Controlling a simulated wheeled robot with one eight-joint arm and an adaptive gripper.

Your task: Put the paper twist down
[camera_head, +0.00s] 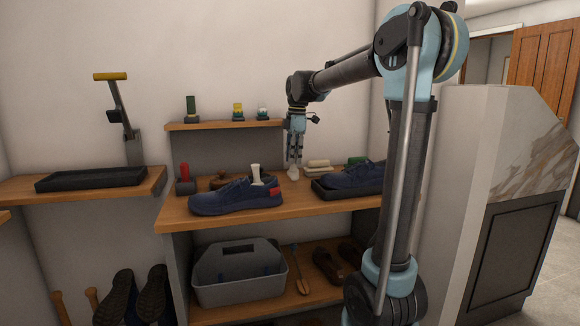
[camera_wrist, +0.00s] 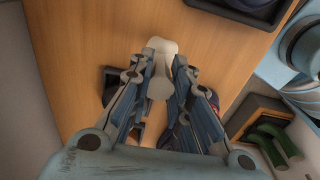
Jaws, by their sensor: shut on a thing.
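The paper twist (camera_head: 293,173) is a small whitish piece at the tips of my gripper (camera_head: 295,160), over the bench top (camera_head: 300,200). The wrist view shows the pale twist (camera_wrist: 160,82) between the two fingers of my gripper (camera_wrist: 162,66), which is shut on it. The fingers point down. The twist's lower end is very close to the wooden surface; I cannot tell whether it touches. A navy shoe (camera_head: 226,198) with a red heel and a white piece (camera_head: 256,174) in its opening lies just left of the twist.
To the right, another navy shoe (camera_head: 355,176) sits in a black tray (camera_head: 325,191). Behind it are pale folded cloths (camera_head: 318,167). A red-topped item (camera_head: 185,178) stands at the left end. A small shelf (camera_head: 222,125) is above. The wood in front of my gripper is bare.

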